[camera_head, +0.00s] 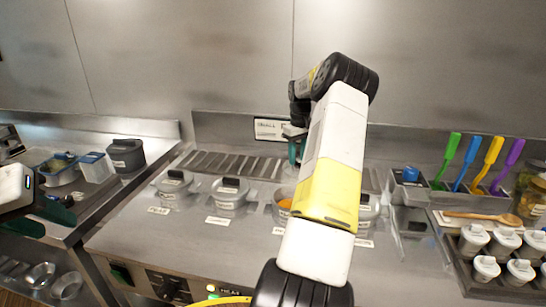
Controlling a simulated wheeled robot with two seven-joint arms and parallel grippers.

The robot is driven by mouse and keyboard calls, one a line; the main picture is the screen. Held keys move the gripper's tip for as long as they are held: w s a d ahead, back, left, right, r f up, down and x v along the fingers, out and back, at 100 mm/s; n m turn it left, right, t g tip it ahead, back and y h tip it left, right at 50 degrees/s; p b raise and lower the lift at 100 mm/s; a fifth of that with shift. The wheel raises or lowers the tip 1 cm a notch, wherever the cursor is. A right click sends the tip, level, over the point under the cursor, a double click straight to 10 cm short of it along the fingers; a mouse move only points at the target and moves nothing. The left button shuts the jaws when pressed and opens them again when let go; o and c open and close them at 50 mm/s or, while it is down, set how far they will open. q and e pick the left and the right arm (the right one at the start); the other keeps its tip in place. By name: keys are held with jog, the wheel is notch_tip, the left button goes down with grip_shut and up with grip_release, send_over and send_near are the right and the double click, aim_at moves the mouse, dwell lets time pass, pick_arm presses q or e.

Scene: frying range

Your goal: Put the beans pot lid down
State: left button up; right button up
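An uncovered pot (281,205) with orange contents, which look like beans, sits in the middle of the steel range, partly hidden by my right arm. My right gripper (294,145) is above and behind this pot. Its fingers are mostly hidden by my own arm, and I cannot tell whether it holds the lid; no loose lid is visible. Two grey pots with black-handled lids, one at the far left (174,185) and one beside it (229,192), stand to the left. My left gripper (60,208) is at the left edge, over the side counter, its opening unclear.
Another lidded pot (368,211) stands right of my arm. A utensil holder (411,187) has coloured handles beside it. A rack of small lidded tubs (488,267) and a wooden spoon (483,216) are at right.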

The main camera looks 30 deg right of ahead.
aim_at(297, 162)
notch_tip(297, 162, up, 10)
jog(key=s+a+r+t, duration=0.1)
jog(key=s+a+r, duration=0.2)
jog(key=a+r, duration=0.6)
jog(key=s+a+r+t, duration=0.1)
jog(key=s+a+r, duration=0.3)
jog(key=a, duration=0.8)
jog(key=s+a+f+t+y, duration=0.1)
jog(key=s+a+t, duration=0.1)
jog(key=s+a, duration=0.6)
jog(key=s+a+f+t+y, duration=0.1)
jog(key=s+a, duration=0.6)
jog(key=s, duration=0.7)
jog(key=shift+a+f+t, duration=0.4)
jog(key=shift+f+t, duration=0.2)
jog(key=shift+f, duration=0.2)
jog(key=shift+s+d, duration=0.1)
jog(key=shift+d, duration=0.05)
